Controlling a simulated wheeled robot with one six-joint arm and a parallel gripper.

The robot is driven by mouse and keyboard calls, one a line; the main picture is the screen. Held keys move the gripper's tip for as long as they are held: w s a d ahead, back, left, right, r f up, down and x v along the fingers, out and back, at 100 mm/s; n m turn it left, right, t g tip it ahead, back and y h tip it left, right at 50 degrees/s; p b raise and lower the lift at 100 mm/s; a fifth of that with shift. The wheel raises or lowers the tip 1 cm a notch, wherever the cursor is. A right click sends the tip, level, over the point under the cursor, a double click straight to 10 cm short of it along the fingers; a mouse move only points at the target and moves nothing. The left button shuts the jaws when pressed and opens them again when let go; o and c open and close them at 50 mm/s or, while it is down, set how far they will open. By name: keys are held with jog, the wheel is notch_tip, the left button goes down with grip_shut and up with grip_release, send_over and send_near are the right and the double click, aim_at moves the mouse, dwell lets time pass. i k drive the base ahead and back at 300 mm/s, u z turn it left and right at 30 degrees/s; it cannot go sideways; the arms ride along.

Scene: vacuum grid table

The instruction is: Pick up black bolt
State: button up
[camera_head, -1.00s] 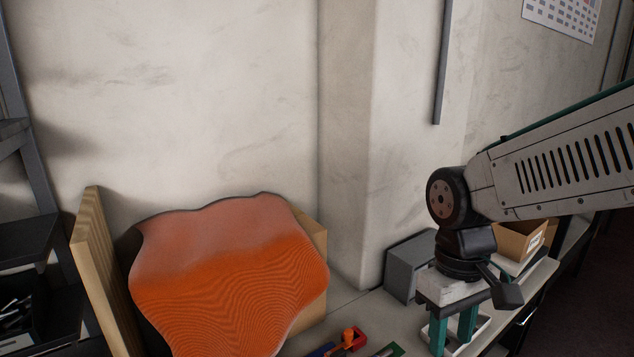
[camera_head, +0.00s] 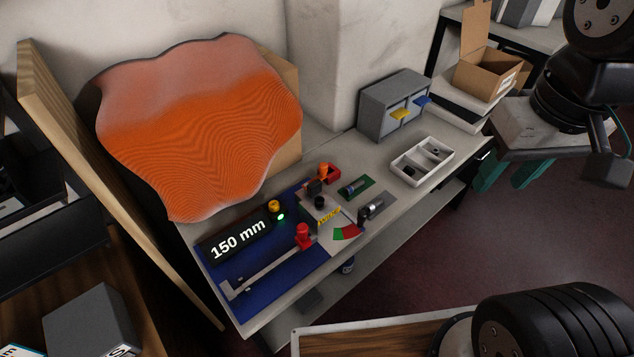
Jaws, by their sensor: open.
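A white compartment tray (camera_head: 398,177) stands on the workbench right of centre. Small dark items lie in it, one in the near-left part and one in the far part; they are too small to tell whether either is the black bolt. My gripper (camera_head: 509,172) is at the right, with two teal fingers spread open and nothing seen between them. In the picture it is to the right of the tray, beyond the bench's front edge. It appears clear of the tray.
The workbench (camera_head: 400,210) holds a grey drawer box (camera_head: 377,115), a blue measuring fixture (camera_head: 240,300) with a 150 mm label, and small blocks. An orange wavy sheet (camera_head: 200,130) stands behind. An open cardboard box (camera_head: 487,75) is at back right. Dark floor lies in front.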

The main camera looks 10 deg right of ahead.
aim_at(320, 200)
jog(key=z, duration=0.7)
jog(key=k, duration=1.15)
jog(key=u, duration=1.65)
jog(key=i, duration=0.5)
jog(key=u, duration=0.05)
